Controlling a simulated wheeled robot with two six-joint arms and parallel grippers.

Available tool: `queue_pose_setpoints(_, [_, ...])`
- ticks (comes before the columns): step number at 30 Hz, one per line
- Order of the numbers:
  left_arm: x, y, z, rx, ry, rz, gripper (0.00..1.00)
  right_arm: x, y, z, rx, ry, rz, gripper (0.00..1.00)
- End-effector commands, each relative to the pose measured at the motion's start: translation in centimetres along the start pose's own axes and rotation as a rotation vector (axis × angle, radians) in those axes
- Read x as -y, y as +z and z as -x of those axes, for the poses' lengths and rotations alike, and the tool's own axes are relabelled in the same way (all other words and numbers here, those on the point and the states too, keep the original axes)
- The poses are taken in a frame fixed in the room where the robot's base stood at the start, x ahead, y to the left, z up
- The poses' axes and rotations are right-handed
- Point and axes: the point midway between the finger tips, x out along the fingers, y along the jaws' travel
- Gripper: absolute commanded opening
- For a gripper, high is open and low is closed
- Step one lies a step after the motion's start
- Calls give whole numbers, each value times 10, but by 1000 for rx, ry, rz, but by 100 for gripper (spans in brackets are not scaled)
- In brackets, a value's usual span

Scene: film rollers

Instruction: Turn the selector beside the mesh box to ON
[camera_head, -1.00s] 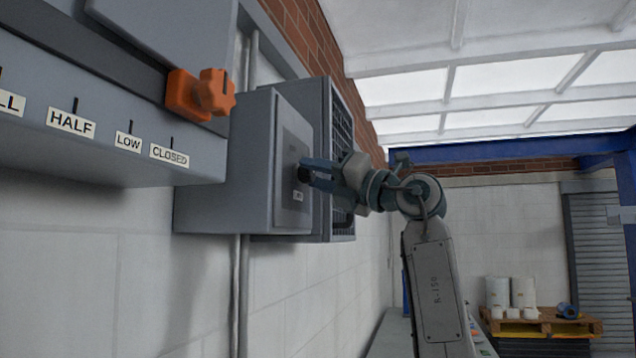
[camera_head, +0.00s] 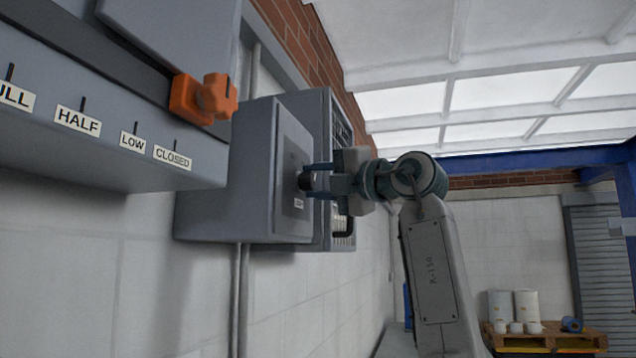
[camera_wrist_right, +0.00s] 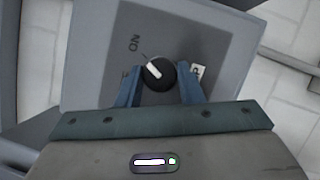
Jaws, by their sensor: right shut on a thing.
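The selector is a black round knob (camera_wrist_right: 160,78) with a white pointer mark, on a dark grey plate (camera_wrist_right: 185,35) in the right wrist view. "ON" (camera_wrist_right: 133,43) is printed up and left of it; another marking at the left is partly hidden by a finger. The pointer lies toward the left side of the knob. My right gripper (camera_wrist_right: 160,92) is shut on the knob, one finger on each side. In the head view, my right gripper (camera_head: 318,180) meets the grey selector box (camera_head: 255,165). The mesh box (camera_head: 343,135) stands just behind it. My left gripper is not in view.
An orange clamp-like handle (camera_head: 203,97) sits on a grey panel (camera_head: 90,150) labelled HALF, LOW and CLOSED, nearer on the left. A pallet (camera_head: 540,338) with white containers is far right. The space right of my arm is open.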

Motion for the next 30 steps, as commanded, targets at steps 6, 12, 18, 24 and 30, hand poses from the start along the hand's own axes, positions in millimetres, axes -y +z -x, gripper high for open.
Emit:
queue_pose_setpoints(6, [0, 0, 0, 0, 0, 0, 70, 0, 0, 0, -1, -3, -7, 11])
queue_pose_setpoints(12, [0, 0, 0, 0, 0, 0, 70, 0, 0, 0, -1, -3, -7, 36])
queue_pose_setpoints(18, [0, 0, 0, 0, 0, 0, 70, 0, 0, 0, -1, -3, -6, 55])
queue_pose_setpoints(24, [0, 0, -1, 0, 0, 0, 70, 1, 0, 1, 0, -2, -6, 55])
queue_pose_setpoints(30, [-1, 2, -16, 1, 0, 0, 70, 4, 0, 25, 2, 0, -4, 55])
